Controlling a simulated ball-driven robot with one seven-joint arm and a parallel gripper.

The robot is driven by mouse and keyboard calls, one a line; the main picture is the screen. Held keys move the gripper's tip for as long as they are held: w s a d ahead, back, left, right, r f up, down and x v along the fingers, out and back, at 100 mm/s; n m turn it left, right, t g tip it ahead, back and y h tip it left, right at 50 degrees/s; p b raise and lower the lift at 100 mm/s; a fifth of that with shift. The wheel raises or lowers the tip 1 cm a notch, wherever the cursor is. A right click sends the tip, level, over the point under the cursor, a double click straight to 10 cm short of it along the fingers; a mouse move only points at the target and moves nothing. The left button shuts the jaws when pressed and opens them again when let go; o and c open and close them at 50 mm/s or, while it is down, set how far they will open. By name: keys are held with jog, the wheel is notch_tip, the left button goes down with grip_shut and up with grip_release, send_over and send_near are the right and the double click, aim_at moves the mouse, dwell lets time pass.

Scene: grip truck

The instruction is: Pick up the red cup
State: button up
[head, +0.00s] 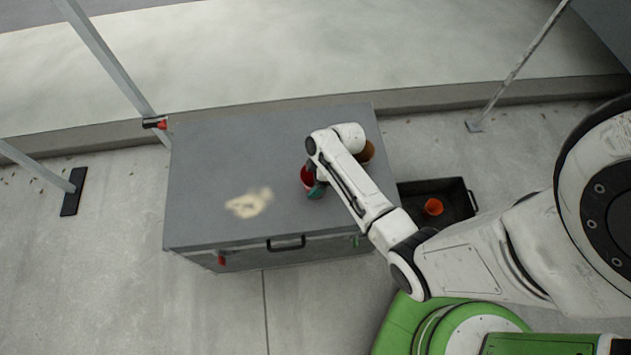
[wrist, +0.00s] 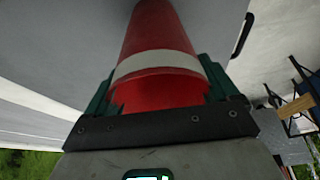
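The red cup (head: 306,179) is on or just above the top of the grey box, partly hidden by my arm and gripper. In the wrist view the red cup (wrist: 160,60) has a white band and narrows away from the camera, its wide end nearest my palm. My gripper (head: 317,189) is at the cup, over the right half of the box. In the wrist view the green fingers of my gripper (wrist: 158,85) lie close against both sides of the cup. I cannot tell whether the cup's far end touches the box.
The grey box (head: 215,165) has a pale smudge and a black front handle. A brown object (head: 366,152) is partly hidden behind my arm. A black bin (head: 455,195) with an orange cup (head: 433,206) stands right of the box. Metal poles rise at left and right. The box's left half is clear.

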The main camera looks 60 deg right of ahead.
jog(key=c, duration=0.5)
jog(key=shift+o, duration=0.2)
jog(key=shift+r, duration=0.1)
